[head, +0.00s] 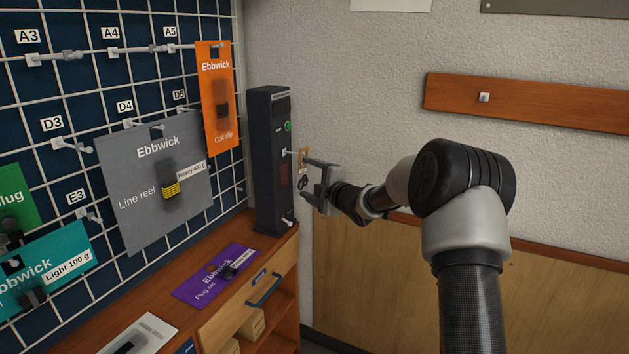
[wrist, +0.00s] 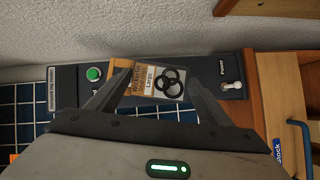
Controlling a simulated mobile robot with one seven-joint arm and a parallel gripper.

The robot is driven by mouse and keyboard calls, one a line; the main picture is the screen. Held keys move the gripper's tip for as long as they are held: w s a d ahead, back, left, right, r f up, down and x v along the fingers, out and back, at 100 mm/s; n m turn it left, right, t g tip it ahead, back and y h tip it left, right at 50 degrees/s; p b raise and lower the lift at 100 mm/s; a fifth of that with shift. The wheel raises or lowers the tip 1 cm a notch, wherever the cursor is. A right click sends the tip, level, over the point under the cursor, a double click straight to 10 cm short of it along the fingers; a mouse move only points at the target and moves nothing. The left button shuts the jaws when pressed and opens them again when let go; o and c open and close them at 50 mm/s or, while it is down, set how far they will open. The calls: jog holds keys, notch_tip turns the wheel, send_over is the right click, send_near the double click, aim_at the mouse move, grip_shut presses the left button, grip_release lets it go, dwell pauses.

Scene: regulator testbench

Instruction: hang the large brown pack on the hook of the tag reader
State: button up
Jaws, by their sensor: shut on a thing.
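The brown pack (wrist: 146,78), with a "Large" label and black rings, is held between the fingertips of my gripper (wrist: 159,82). In the head view, the pack (head: 304,157) shows as a small brown and pale strip at my gripper (head: 307,178), right in front of the tag reader. The tag reader (head: 264,165) is a tall dark box with a green button; it also shows behind the pack in the wrist view (wrist: 70,92). A thin pale hook (head: 288,152) sticks out of its front toward the pack's top. I cannot tell whether the pack is on the hook.
The reader stands at the end of a wooden bench (head: 262,246), where a purple pack (head: 215,275) lies. A wire grid left of it carries an orange pack (head: 217,95) and a grey pack (head: 150,200). A wooden rail (head: 540,101) is on the right wall.

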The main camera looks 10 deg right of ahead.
jog(key=shift+w+a, duration=0.35)
jog(key=shift+a, duration=0.15)
jog(key=shift+w+a+f+b, duration=0.45)
jog(key=shift+a+b, duration=0.1)
jog(key=shift+b, duration=0.3)
jog(key=o, duration=1.2)
jog(key=shift+r, duration=0.1)
